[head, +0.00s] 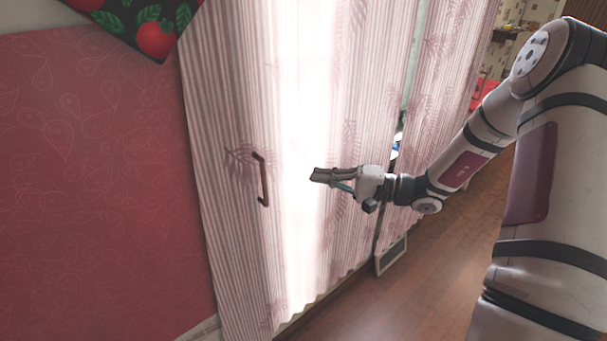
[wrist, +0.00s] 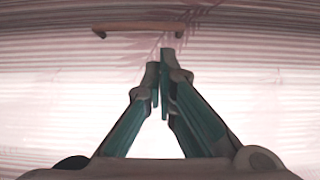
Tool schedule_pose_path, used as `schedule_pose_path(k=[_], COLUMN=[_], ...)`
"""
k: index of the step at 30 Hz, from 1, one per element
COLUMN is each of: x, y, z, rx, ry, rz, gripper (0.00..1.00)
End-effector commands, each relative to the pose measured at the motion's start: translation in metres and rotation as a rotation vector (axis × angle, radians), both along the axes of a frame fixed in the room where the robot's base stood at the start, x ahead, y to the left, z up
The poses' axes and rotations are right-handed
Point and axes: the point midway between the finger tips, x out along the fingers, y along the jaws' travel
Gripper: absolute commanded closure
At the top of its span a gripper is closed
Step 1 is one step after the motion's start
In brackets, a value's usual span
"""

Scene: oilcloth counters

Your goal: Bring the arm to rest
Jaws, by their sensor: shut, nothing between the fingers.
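My gripper (head: 316,176) is at the end of my arm, which reaches in from the right in the head view. Its fingers point left toward the pink striped curtain (head: 215,120). In the wrist view the fingers (wrist: 160,72) are together and hold nothing. A brown bar handle (head: 262,180) shows to the left of the fingertips, apart from them in the head view. The handle also lies across the top of the wrist view (wrist: 138,27), beyond the fingertips.
A small white framed panel (head: 391,255) stands low by the curtain. The wooden floor (head: 400,300) below my arm looks clear.

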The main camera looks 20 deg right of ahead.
Motion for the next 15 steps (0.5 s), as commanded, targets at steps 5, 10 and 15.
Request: schedule_pose_path(k=[5,10,15], x=[-0.006,-0.010,-0.031], y=[-0.009,-0.001,0.033], z=[0.000,0.004,0.018], rx=[0.000,-0.021,-0.135], ry=[0.000,0.009,0.063], rz=[0.000,0.031,0.169], gripper=[1.00,1.00,1.00])
